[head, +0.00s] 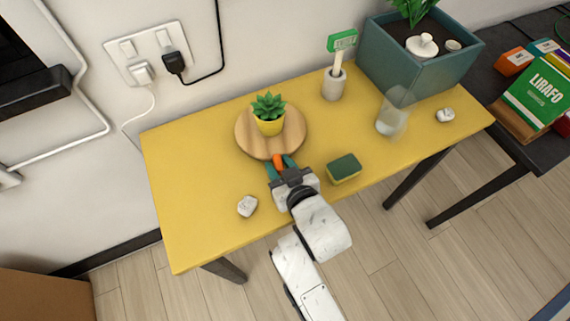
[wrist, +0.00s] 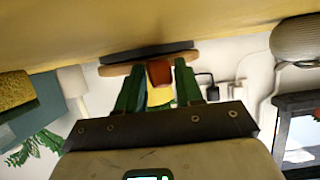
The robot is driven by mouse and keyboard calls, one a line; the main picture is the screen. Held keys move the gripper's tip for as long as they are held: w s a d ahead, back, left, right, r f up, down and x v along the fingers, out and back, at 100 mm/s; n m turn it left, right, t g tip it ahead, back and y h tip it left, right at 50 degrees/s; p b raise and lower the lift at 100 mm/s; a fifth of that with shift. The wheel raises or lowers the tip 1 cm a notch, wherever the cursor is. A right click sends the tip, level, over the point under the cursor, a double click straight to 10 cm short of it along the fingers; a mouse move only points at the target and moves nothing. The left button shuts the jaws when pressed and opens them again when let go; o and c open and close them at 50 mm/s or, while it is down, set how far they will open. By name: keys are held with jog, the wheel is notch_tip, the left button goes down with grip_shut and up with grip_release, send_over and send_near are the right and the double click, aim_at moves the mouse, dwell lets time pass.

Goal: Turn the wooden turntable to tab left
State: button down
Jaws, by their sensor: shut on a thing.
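The wooden turntable (head: 246,138) is a round light-wood disc lying on the yellow table, with a small succulent in a yellow pot (head: 268,122) standing at its middle. Its orange tab (head: 277,159) is at the near edge, slightly right of centre in the head view. My gripper (head: 280,165) reaches in from the front with its green fingers on either side of the tab, shut on it. In the wrist view, which is upside down, the tab (wrist: 160,72) sits between the two fingers, with the disc's edge (wrist: 115,69) behind it.
On the yellow table (head: 190,200), a white stone (head: 247,206) lies left of my gripper and a green-yellow sponge (head: 344,168) lies close on its right. A clear glass (head: 392,115), a pot with a green sign (head: 334,84) and a teal planter (head: 400,66) stand farther right.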

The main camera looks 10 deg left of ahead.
jog(key=shift+s+a+r, duration=0.1)
jog(key=shift+s+a, duration=0.05)
jog(key=shift+a, duration=0.35)
jog(key=c, duration=1)
grip_release()
jog(key=shift+a, duration=0.1)
jog(key=shift+o, duration=0.2)
jog(key=shift+d, duration=0.3)
jog(key=v, duration=1)
jog(key=shift+s+d, duration=0.1)
jog(key=shift+s, duration=0.15)
